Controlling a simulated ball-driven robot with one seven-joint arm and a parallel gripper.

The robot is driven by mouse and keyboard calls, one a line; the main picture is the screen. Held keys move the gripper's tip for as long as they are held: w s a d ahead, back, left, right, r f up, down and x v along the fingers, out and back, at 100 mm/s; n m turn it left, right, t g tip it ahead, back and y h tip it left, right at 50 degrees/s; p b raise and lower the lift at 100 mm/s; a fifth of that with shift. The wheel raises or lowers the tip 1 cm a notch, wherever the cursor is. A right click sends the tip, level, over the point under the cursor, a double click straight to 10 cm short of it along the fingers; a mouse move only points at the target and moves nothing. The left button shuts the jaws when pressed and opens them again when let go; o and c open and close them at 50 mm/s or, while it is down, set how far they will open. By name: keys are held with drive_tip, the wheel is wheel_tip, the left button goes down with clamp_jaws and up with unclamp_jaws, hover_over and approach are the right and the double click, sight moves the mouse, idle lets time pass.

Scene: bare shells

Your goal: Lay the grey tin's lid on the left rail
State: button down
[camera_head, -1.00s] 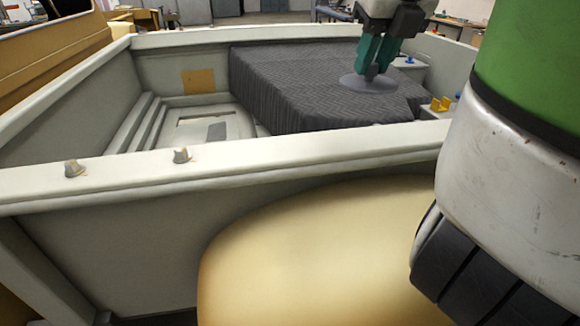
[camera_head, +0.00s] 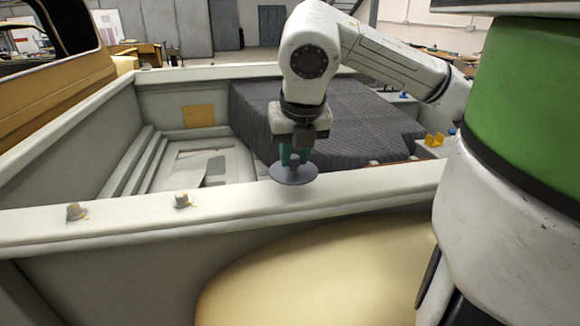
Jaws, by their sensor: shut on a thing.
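My gripper (camera_head: 296,158) points down, its teal fingers shut on the knob of a round grey lid (camera_head: 291,175). The lid is level and shows over the inner edge of the near rail (camera_head: 240,198), to the right of the two small caps; whether it touches the rail I cannot tell. The near rail is a long pale ledge crossing the picture from left to right. The grey tin itself is not seen.
Two small grey caps, one at the far left (camera_head: 76,211) and one nearer the middle (camera_head: 182,200), stand on the near rail. A dark ribbed cover (camera_head: 350,115) fills the bed's right part. A yellow bracket (camera_head: 434,139) sits at the right. The rail between caps and lid is clear.

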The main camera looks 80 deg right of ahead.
sight(291, 165)
drive_tip(key=shift+w+f, duration=0.3)
wheel_tip(291, 165, down, 3)
drive_tip(key=shift+w+p, duration=0.1)
drive_tip(key=shift+p, duration=0.65)
drive_tip(key=shift+f, duration=0.2)
drive_tip(key=shift+f+b, duration=0.2)
drive_tip(key=shift+b, duration=0.2)
drive_tip(key=c, duration=0.9)
unclamp_jaws()
drive_tip(key=shift+r+p, duration=0.2)
drive_tip(key=shift+p, duration=0.1)
drive_tip(key=shift+r, duration=0.2)
drive_tip(key=b+v, duration=0.1)
drive_tip(key=v, duration=1)
drive_tip(key=shift+a+r, duration=0.25)
